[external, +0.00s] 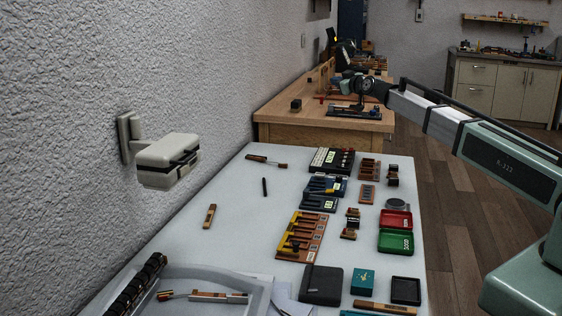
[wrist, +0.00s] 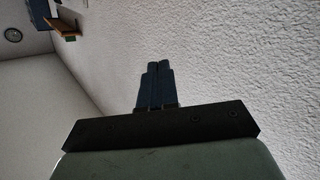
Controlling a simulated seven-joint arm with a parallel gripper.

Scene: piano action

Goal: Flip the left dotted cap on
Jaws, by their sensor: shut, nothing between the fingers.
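My gripper (external: 332,36) is shut and empty, raised high above the far wooden bench and well away from the near table. No dotted cap can be made out in either view.
The white table (external: 230,230) also holds a red tray (external: 395,219), a green tray (external: 395,242), a dark box (external: 321,285) and loose tools. A beige box (external: 168,160) juts from the left wall. The table's left middle is mostly clear.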

